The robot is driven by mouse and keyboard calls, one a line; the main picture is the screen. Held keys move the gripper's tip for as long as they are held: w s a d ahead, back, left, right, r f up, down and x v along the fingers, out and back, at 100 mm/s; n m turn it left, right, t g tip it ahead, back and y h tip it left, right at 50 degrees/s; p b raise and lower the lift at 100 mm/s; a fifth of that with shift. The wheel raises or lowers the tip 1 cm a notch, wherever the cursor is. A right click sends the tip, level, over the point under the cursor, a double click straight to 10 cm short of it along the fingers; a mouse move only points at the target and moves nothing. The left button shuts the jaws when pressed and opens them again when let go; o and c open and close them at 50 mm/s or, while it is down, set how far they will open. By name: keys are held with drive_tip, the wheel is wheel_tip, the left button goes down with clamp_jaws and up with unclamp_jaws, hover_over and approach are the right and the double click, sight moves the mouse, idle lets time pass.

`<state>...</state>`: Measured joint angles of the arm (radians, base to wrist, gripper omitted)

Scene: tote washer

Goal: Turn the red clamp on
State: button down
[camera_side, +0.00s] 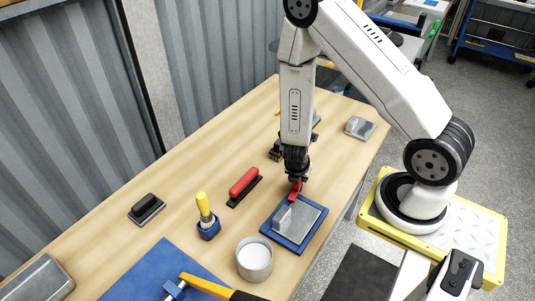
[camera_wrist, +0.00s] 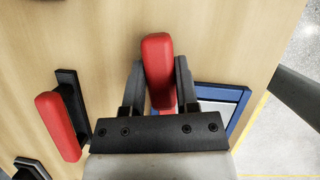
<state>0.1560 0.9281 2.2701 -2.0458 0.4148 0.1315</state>
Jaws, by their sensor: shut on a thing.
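My gripper (camera_side: 296,178) points down over the near right part of the wooden table. Its two dark fingers (camera_wrist: 158,78) are shut on a red handle (camera_wrist: 157,60), which also shows below the fingers in the side view (camera_side: 294,193). The handle stands at the far edge of a blue-framed grey plate (camera_side: 311,232) with a grey block on it. Its lower end is mostly hidden by the gripper. A second red handle (camera_side: 243,181) on a black base lies on the table to the left, apart from my gripper; it also shows in the wrist view (camera_wrist: 61,125).
A yellow-handled tool (camera_side: 203,205) stands in a blue holder, near a white-filled cup (camera_side: 254,260). A black-handled piece (camera_side: 147,208) lies farther left. A blue mat (camera_side: 150,275) is at the front. A grey piece (camera_side: 360,127) lies at the right back. A corrugated wall (camera_side: 60,110) borders the table.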

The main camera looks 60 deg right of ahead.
drive_tip(key=shift+n+t, duration=0.3)
drive_tip(key=shift+n, duration=0.4)
drive_tip(key=shift+w+n, duration=0.1)
drive_tip(key=shift+n, duration=0.2)
drive_tip(key=shift+c, duration=1.8)
unclamp_jaws()
drive_tip(key=shift+r, duration=0.15)
drive_tip(key=shift+v, duration=3.8)
drive_tip(key=shift+r, duration=0.1)
